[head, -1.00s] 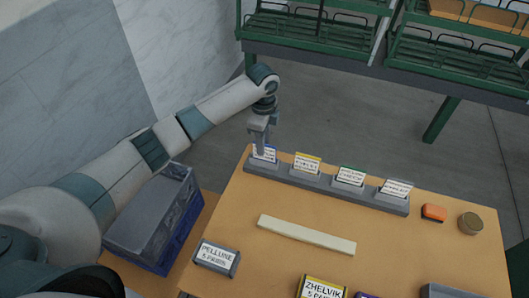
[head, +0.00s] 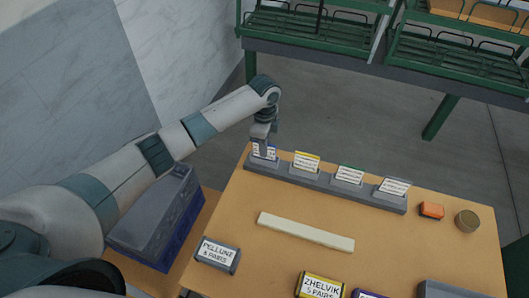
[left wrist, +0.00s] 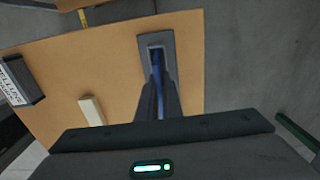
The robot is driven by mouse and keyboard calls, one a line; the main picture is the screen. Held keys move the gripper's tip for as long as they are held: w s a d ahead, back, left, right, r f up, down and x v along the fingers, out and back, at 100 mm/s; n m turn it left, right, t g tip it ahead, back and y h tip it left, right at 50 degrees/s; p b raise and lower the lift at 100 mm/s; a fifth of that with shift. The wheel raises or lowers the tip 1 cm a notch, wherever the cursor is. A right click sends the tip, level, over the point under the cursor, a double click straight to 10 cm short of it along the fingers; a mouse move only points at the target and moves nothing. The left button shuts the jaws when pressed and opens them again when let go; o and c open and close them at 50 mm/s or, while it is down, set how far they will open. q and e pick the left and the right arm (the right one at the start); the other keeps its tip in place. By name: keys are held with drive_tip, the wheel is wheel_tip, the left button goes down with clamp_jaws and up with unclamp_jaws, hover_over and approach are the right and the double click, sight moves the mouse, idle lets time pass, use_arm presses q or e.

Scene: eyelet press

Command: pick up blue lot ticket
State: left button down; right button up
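The blue lot ticket (head: 271,153) is a white card with a blue band, upright at the left end of the grey ticket rack (head: 332,187). My left gripper (head: 263,152) points down over it, with a finger covering part of its face. In the left wrist view the ticket (left wrist: 158,85) shows as a narrow blue strip, and the fingers (left wrist: 159,98) sit close against it on both sides, apparently shut on it. The ticket's lower edge is hidden in the rack. My right gripper is not in view.
Yellow (head: 306,162), green (head: 350,175) and grey (head: 394,187) tickets stand along the rack. A pale bar (head: 305,232), PELLUNE box (head: 217,254), ZHELVIK box (head: 321,287), orange block (head: 431,210) and round tin (head: 467,222) lie on the table. A blue crate (head: 157,220) stands left.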

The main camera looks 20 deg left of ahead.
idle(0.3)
use_arm(q)
drive_tip(key=shift+r+b, duration=0.55)
drive_tip(key=shift+r, duration=0.35)
drive_tip(key=shift+w+d+r+b, duration=0.1)
drive_tip(key=shift+d+r+b, duration=0.15)
drive_tip(key=shift+r, duration=0.35)
drive_tip(key=shift+w+d+r+b, duration=0.15)
drive_tip(key=shift+r+b, duration=0.2)
drive_tip(key=shift+r, duration=0.25)
drive_tip(key=w+d+r+b, duration=0.2)
drive_tip(key=d+r+b, duration=0.2)
drive_tip(key=d, duration=0.6)
wheel_tip(320, 180, up, 3)
drive_tip(key=shift+d+f, duration=0.1)
drive_tip(key=shift+d, duration=0.25)
